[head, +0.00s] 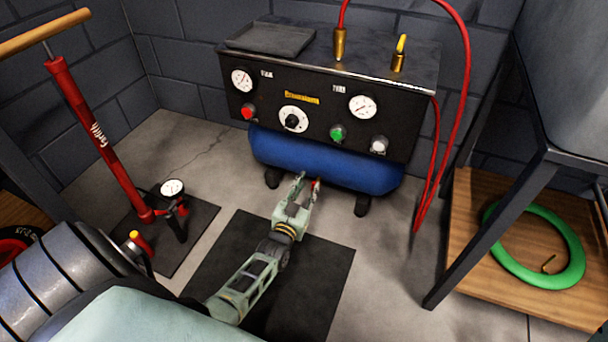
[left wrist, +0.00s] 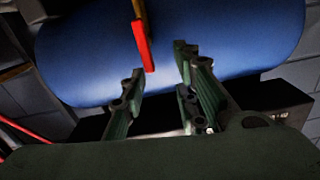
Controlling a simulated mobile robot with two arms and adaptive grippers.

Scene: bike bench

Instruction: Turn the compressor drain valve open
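The compressor has a black control panel (head: 310,115) with a blue tank (head: 330,163) below it. The drain valve's red lever (left wrist: 145,46) hangs in front of the tank in the left wrist view. In the head view a small bit of red (head: 316,184) shows beside my fingertips under the tank. My left gripper (head: 308,181) is open and low in front of the tank. In the left wrist view its fingers (left wrist: 160,62) stand apart, with the lever's lower end just beyond the left fingertip. I cannot tell whether they touch. My right gripper is not in view.
A red floor pump (head: 100,140) stands at the left. A red hose (head: 467,75) loops down the compressor's right side. A wooden shelf (head: 470,225) with a green tyre (head: 575,265) is at the right. A dark mat (head: 315,285) lies under my left arm.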

